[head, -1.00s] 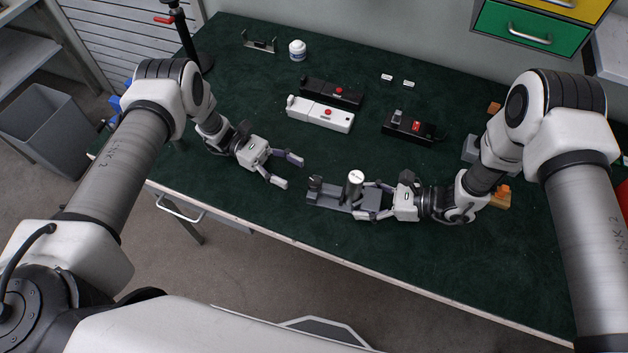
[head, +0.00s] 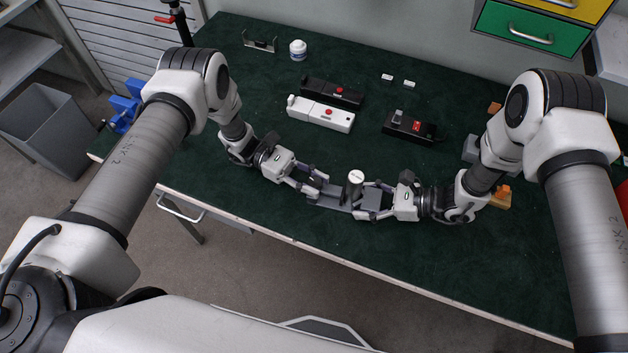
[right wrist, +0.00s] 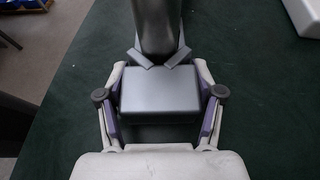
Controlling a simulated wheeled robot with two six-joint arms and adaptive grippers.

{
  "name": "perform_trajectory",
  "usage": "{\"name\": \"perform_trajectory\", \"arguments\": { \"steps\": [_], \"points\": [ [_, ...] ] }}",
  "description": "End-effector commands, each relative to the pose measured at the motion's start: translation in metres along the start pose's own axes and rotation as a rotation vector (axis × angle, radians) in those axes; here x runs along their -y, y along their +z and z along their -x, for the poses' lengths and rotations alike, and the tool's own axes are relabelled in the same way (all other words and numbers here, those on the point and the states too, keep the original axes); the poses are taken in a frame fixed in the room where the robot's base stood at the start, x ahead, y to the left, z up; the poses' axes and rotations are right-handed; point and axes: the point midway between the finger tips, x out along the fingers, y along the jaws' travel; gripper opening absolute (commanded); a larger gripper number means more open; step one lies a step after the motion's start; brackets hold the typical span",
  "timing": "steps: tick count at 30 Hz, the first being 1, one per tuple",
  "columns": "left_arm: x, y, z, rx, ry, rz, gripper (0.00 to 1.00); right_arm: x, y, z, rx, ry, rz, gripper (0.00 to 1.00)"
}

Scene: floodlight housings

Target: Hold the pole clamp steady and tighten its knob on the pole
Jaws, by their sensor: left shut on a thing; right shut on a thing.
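The short upright metal pole (head: 355,183) stands at the front middle of the bench, with the grey pole clamp (head: 343,205) at its foot. My right gripper (head: 375,198) is shut on the clamp's grey block from the right. In the right wrist view its fingers (right wrist: 160,85) press both sides of the block (right wrist: 160,92), and the V-shaped jaw meets the pole (right wrist: 158,28). My left gripper (head: 318,185) is shut on the dark knob (head: 315,179) at the clamp's left end. The fingers hide most of the knob.
Behind lie a white housing (head: 320,114), a black housing (head: 332,92) and a dark box with a red button (head: 410,127). A white jar (head: 298,50) and a bracket (head: 259,42) stand farther back. The bench front edge is close to the clamp.

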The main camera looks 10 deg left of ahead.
Motion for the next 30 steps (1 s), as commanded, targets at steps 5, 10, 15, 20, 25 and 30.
{"name": "perform_trajectory", "arguments": {
  "steps": [5,10,15,20,25,30],
  "points": [
    [-0.0004,0.0002,-0.0009,0.002,-0.029,-0.001,0.0,-0.0001,0.0004,-0.0002,0.001,0.001,0.001,0.27],
    [-0.0007,0.0002,-0.001,0.002,-0.103,-0.003,0.0,-0.0002,0.0004,-0.0003,0.001,0.001,0.001,0.27],
    [-0.0009,-0.0001,-0.0015,0.002,-0.214,-0.003,0.0,-0.0002,0.0004,-0.0003,0.001,0.001,0.001,0.27],
    [-0.0011,-0.0002,-0.0015,0.002,-0.325,-0.003,0.0,-0.0003,0.0004,-0.0003,0.001,0.001,0.001,0.27],
    [-0.0013,-0.0003,-0.0013,0.002,-0.424,-0.003,0.0,-0.0003,0.0004,-0.0003,0.001,0.002,0.001,0.27],
    [-0.0012,0.0,-0.0013,0.001,-0.489,-0.001,0.0,-0.0004,0.0004,-0.0003,0.001,0.002,0.001,0.27]
  ]
}}
